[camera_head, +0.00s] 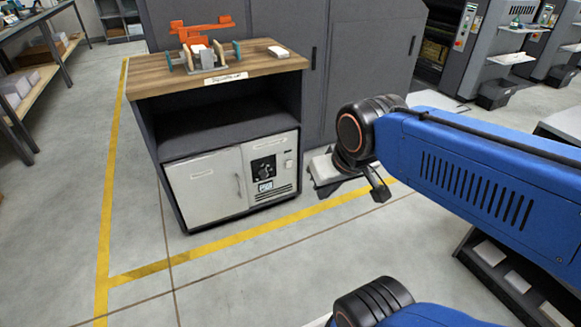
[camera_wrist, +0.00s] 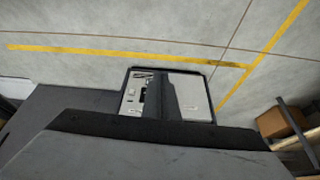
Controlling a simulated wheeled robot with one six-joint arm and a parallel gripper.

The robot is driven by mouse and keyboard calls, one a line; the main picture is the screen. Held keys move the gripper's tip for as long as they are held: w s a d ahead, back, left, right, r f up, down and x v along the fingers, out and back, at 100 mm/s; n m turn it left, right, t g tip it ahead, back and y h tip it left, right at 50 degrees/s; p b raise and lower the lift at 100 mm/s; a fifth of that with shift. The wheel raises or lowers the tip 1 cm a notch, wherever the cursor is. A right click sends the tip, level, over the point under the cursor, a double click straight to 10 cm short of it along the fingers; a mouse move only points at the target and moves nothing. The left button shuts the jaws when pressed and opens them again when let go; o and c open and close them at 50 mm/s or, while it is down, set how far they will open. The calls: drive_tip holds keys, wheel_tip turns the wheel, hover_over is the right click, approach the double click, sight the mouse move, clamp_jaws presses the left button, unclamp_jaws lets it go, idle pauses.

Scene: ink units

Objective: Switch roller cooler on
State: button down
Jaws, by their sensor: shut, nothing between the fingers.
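The roller cooler (camera_head: 270,197) is a pale control panel in the lower right of a dark cabinet. The switch positions are too small to read. My gripper (camera_head: 322,172) is shut and empty, right of the panel and apart from it in the head view.
A pale door (camera_head: 207,186) adjoins the panel. The wooden top (camera_head: 150,78) bears an orange-and-grey fixture (camera_head: 203,45) and a small pale block (camera_head: 278,52). Grey machine cabinets stand behind. A shelf rack (camera_head: 40,50) is at left. Floor in front is clear, with yellow lines (camera_head: 110,190).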

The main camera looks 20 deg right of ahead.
drive_tip(key=w+d+f+m+t+h, duration=0.1)
drive_tip(key=w+d+f+m, duration=0.2)
drive_tip(key=w, duration=0.7)
drive_tip(key=w+d+f+m, duration=0.3)
drive_tip(key=w+d+f, duration=0.1)
drive_tip(key=w, duration=0.6)
drive_tip(key=w+d+f+m+t+h, duration=0.1)
drive_tip(key=w+d+f+m, duration=0.2)
drive_tip(key=w, duration=0.6)
drive_tip(key=w+d+f+m+t, duration=0.1)
drive_tip(key=w+d+f+m, duration=0.1)
drive_tip(key=w+f, duration=0.3)
drive_tip(key=w+d+f+m+t+y, duration=0.1)
drive_tip(key=w+d+f+m, duration=0.2)
drive_tip(key=f, duration=0.8)
drive_tip(key=w+d+f+m+y, duration=0.1)
drive_tip(key=w+d+f+m, duration=0.2)
drive_tip(key=w+f, duration=0.4)
drive_tip(key=shift+w+f+t, duration=0.25)
drive_tip(key=shift+f+t, duration=0.15)
drive_tip(key=shift+f, duration=0.5)
approach(288, 166)
wheel_tip(288, 166, down, 4)
drive_tip(key=w, duration=0.2)
drive_tip(key=shift+w+d+r, duration=0.1)
drive_tip(key=shift+w+r, duration=0.1)
drive_tip(key=shift+w, duration=0.25)
drive_tip(key=shift+w+r, duration=0.15)
drive_tip(key=shift+w, duration=0.3)
